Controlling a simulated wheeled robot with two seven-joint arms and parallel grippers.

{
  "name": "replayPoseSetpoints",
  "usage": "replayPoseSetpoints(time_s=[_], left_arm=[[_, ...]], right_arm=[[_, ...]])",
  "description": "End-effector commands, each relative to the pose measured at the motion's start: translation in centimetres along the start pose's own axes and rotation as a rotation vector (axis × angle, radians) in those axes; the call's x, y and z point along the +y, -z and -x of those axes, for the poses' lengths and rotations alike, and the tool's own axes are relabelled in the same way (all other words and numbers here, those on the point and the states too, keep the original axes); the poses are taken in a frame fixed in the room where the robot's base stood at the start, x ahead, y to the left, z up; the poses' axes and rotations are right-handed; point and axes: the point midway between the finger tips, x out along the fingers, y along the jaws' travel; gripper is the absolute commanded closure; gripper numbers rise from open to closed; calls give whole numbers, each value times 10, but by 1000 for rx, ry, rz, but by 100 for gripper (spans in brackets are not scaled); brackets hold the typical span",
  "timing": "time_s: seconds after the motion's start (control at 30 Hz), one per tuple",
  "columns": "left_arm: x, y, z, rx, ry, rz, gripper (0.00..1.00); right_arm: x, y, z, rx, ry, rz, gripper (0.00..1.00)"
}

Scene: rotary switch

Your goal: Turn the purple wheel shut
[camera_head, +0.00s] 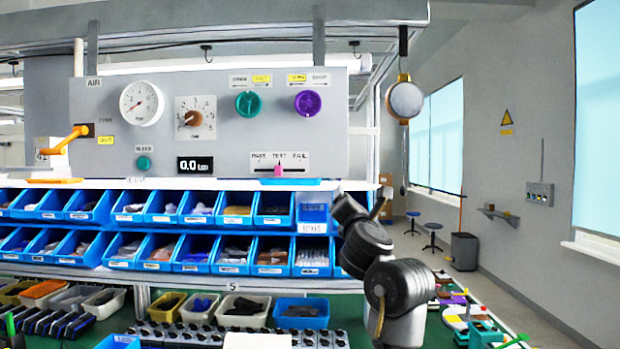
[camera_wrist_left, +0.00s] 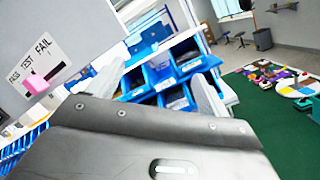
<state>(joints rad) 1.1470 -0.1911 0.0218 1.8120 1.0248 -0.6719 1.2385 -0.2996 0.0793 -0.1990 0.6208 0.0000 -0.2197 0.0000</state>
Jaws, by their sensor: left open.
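The purple wheel (camera_head: 308,102) is mounted on the upper right of the grey panel (camera_head: 250,140), below a yellow and a white label. Its face shows spokes; its exact setting is too small to read. My left gripper (camera_wrist_left: 162,80) is open in the left wrist view, its two pale fingers apart with nothing between them. A dark jointed arm (camera_head: 390,285), apparently mine, reaches up at the right in the head view, below and right of the wheel. The wheel does not show in the left wrist view. My right gripper is not seen.
A green wheel (camera_head: 248,104), gauge (camera_head: 142,103), dial (camera_head: 195,118) and pink slider (camera_head: 278,170) share the panel. The slider also shows close in the left wrist view (camera_wrist_left: 42,82). Blue bins (camera_head: 190,254) line shelves below. A round hanging device (camera_head: 405,99) is right of the panel.

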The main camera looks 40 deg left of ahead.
Motion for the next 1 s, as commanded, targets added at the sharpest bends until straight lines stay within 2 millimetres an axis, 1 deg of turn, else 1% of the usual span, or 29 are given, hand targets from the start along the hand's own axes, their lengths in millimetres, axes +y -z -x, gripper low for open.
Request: replayPoseSetpoints(time_s=[0.03, 0.07, 0.1, 0.2, 0.3, 0.4, 0.53, 0.67, 0.77, 1.0], left_arm=[[56, -31, 7, -21, -51, 190, 21], [80, -41, 13, -30, -71, 292, 21], [108, -52, 20, -45, -93, 417, 21], [161, -72, 38, -82, -125, 670, 21], [192, -82, 51, -111, -138, 832, 21], [207, -87, 58, -128, -141, 916, 21], [210, -88, 60, -132, -141, 944, 21], [213, -89, 54, -131, -144, 937, 21], [217, -91, 40, -128, -145, 934, 21], [226, -93, -5, -126, -146, 930, 21]], right_arm=[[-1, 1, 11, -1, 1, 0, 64], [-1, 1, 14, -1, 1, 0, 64], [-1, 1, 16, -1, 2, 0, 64], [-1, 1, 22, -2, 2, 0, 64], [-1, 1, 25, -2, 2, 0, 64], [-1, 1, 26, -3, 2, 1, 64], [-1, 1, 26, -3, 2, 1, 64], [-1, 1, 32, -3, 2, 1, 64], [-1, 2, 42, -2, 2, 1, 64], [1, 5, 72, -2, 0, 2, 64]])
